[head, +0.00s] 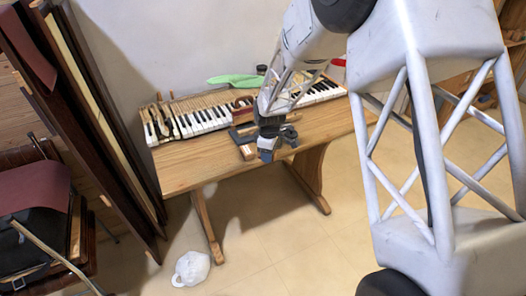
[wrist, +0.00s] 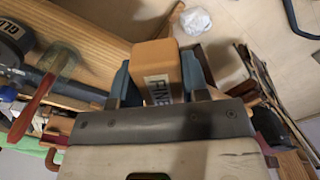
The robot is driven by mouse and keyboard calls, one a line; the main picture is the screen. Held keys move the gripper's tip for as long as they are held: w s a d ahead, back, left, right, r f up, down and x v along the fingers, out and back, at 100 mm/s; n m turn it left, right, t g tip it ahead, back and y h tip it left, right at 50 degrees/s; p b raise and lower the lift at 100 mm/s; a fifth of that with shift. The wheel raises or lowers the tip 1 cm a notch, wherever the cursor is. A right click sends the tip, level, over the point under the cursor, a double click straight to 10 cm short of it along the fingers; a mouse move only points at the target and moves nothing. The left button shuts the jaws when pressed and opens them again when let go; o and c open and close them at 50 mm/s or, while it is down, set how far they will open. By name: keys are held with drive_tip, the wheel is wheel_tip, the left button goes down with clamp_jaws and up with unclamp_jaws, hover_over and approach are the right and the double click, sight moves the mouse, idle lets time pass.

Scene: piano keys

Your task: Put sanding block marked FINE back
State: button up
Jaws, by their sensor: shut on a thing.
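The sanding block marked FINE (wrist: 156,65) is an orange-tan block with a pale label reading FINE. In the wrist view it sits between the two blue fingers of my gripper (wrist: 160,85), which is shut on it. In the head view my gripper (head: 266,153) is over the front part of the wooden workbench (head: 190,175). The held block cannot be made out clearly there. A small brown block with a pale end (head: 247,152) shows just left of my gripper; I cannot tell whether it is separate. The place where the block belongs cannot be identified.
A piano keyboard (head: 205,120) lies along the back of the bench, with a green item (head: 236,79) behind it. In the wrist view, a dark container marked GLU (wrist: 12,38) and a red handle (wrist: 35,108) are at left.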

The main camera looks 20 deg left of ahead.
drive_tip(key=s+d, duration=0.1)
drive_tip(key=s, duration=0.1)
drive_tip(key=s+d+f, duration=0.1)
drive_tip(key=d, duration=0.1)
drive_tip(key=shift+s, duration=0.35)
drive_tip(key=shift+w, duration=0.1)
drive_tip(key=w+a, duration=0.2)
drive_tip(key=w, duration=0.2)
drive_tip(key=w+a+f, duration=0.1)
drive_tip(key=w+a, duration=0.2)
drive_tip(key=w, duration=0.2)
drive_tip(key=w+a, duration=0.3)
drive_tip(key=w, duration=0.1)
drive_tip(key=shift+w+f, duration=0.3)
drive_tip(key=shift+w, duration=0.1)
drive_tip(key=shift+f, duration=1.75)
drive_tip(key=shift+f, duration=0.1)
drive_tip(key=o, duration=0.7)
